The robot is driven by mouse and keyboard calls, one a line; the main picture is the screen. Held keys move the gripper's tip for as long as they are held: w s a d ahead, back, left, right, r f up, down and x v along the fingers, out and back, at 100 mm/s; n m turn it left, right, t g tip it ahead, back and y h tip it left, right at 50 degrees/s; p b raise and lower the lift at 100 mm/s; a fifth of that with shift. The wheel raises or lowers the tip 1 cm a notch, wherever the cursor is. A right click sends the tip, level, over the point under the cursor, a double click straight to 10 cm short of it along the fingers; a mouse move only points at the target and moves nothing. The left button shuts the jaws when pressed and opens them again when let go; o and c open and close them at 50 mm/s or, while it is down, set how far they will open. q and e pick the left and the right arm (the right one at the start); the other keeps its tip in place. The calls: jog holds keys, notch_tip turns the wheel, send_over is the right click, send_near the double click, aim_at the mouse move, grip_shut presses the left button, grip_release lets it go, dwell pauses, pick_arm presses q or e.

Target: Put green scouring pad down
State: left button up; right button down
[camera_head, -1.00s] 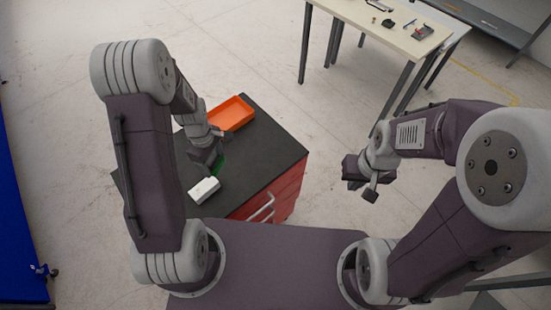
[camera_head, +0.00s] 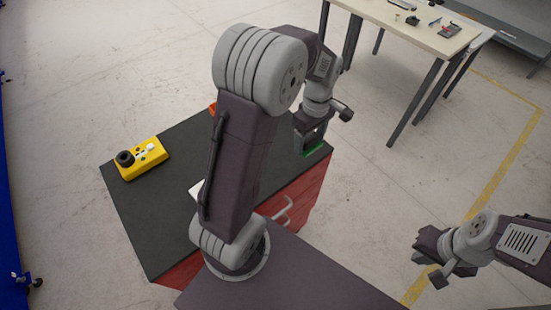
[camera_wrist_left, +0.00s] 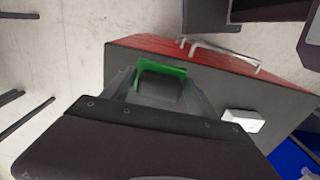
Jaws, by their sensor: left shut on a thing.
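The green scouring pad (camera_head: 313,151) is at the far right corner of the black cabinet top. My left gripper (camera_head: 312,142) is shut on it and points down there. In the left wrist view the pad (camera_wrist_left: 160,69) shows as a green edge between the fingers, close to the cabinet's red-fronted edge. A dark grey area covers its middle, and I cannot tell whether the pad touches the top. My right gripper (camera_head: 428,267) hangs over the floor at the right, away from the cabinet. It looks open and empty.
The black cabinet top (camera_head: 165,215) carries a yellow box with a black knob (camera_head: 141,158) at left. A white block (camera_head: 196,189) and an orange tray (camera_head: 212,108) are mostly hidden behind my left arm. A cream table (camera_head: 405,30) stands farther back.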

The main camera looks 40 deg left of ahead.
pick_arm(q)
jog(key=a+f, duration=0.2)
jog(key=a, duration=0.1)
jog(key=s+a+f+p, duration=0.1)
jog(key=a+f, duration=0.1)
jog(key=a, duration=0.2)
jog(key=s+a+f, duration=0.1)
jog(key=a+f, duration=0.2)
jog(key=a, duration=0.1)
jog(key=shift+s+a, duration=0.25)
notch_tip(320, 180, down, 3)
jog(key=shift+s+d+f+p, duration=0.1)
jog(key=shift+f+p, duration=0.1)
jog(key=shift+p, duration=0.2)
jog(key=shift+f, duration=0.3)
jog(key=shift+f, duration=0.1)
jog(key=o, duration=1.2)
